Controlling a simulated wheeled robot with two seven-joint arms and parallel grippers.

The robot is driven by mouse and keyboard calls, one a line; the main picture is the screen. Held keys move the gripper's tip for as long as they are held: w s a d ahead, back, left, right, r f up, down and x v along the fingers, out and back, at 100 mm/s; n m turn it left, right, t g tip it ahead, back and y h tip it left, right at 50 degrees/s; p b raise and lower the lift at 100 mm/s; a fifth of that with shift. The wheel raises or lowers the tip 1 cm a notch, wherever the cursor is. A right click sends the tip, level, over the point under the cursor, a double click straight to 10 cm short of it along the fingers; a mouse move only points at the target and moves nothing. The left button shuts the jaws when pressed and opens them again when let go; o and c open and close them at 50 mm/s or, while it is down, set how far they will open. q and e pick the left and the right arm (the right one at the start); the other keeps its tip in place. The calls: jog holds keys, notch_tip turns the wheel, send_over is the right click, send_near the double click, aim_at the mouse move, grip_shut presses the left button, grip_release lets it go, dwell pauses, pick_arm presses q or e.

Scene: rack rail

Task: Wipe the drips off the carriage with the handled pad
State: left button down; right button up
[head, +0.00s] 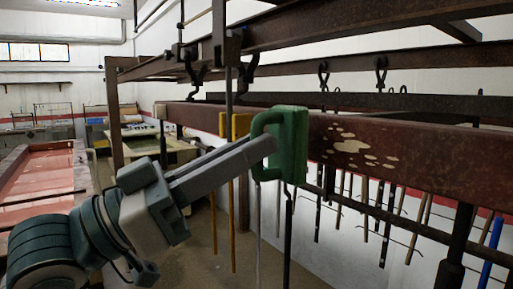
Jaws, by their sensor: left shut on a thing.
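The carriage (430,160) is a long rust-brown beam running across the right half of the head view. Pale cream drips (350,146) lie in a patch of several spots on its face. My left gripper (265,147) comes in from the lower left and is shut on the handle of the green handled pad (293,145). The pad is upright at the carriage, just left of the drips. I cannot tell whether its face touches the beam. My right gripper is not in view.
Several hooks and rods hang from rusty rails above and below the carriage. A tank with reddish liquid (42,185) stands at the left. Floor shows below the beam.

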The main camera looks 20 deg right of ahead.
pick_arm(q)
jog(key=shift+s+a, duration=0.25)
jog(key=shift+a, duration=0.45)
jog(key=shift+s+a, duration=0.3)
jog(key=shift+a, duration=0.4)
jog(key=shift+s+a, duration=0.25)
jog(key=shift+a, duration=0.45)
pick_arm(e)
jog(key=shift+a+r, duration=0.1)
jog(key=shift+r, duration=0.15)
pick_arm(q)
jog(key=a, duration=0.1)
jog(key=s+a, duration=0.1)
jog(key=shift+a, duration=0.4)
jog(key=shift+d+p, duration=0.1)
jog(key=shift+p, duration=0.25)
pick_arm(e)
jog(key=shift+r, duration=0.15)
